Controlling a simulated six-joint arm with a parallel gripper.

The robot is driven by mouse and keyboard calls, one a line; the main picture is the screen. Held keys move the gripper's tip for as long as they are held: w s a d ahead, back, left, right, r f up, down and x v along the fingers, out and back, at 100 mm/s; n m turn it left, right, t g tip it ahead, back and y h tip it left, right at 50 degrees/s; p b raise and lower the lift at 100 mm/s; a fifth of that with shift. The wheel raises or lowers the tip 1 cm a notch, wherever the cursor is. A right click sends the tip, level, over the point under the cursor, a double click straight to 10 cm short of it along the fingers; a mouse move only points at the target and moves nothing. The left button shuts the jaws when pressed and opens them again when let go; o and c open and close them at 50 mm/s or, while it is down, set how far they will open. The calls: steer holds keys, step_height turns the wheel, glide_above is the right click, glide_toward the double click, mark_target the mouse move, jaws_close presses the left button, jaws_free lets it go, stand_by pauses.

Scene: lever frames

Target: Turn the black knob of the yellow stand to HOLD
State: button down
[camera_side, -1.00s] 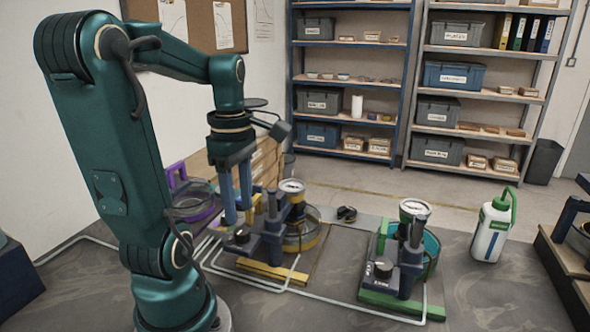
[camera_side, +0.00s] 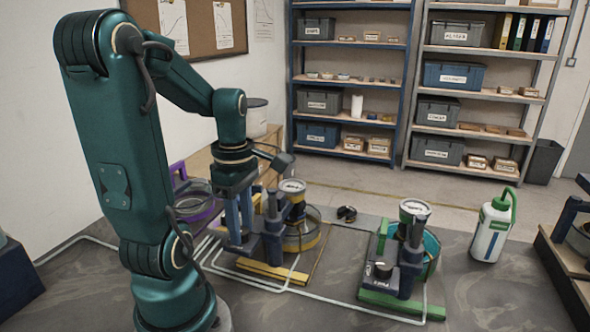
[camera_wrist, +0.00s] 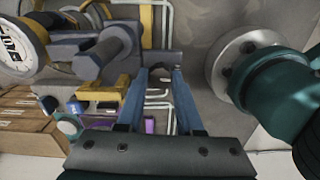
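The yellow stand (camera_side: 262,270) is left of centre in the side view, with a yellow front bar, a dark upright and a round gauge (camera_side: 292,187). The gauge also shows in the wrist view (camera_wrist: 20,42). My gripper (camera_side: 241,246) points down at the left front part of this stand, where the black knob is. The knob is hidden behind the fingers in the side view. In the wrist view my gripper (camera_wrist: 161,70) has its blue fingers apart, with dark stand parts at the tips. Contact with the knob cannot be told. The HOLD mark is not readable.
A green stand (camera_side: 390,302) with its own black knob (camera_side: 381,268) is to the right. A purple stand (camera_side: 182,172) is behind my arm at the left. A white bottle with a green top (camera_side: 490,232) stands at the right. Pale lines run across the bench.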

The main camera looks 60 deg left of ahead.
steer(key=shift+m, duration=0.4)
steer(key=m, duration=0.2)
steer(key=shift+m, duration=0.4)
steer(key=m, duration=0.3)
steer(key=shift+m, duration=0.4)
steer(key=m, duration=0.6)
steer(key=shift+m, duration=0.4)
steer(key=c, duration=0.8)
jaws_free()
steer(key=shift+c, duration=0.2)
steer(key=shift+r, duration=0.1)
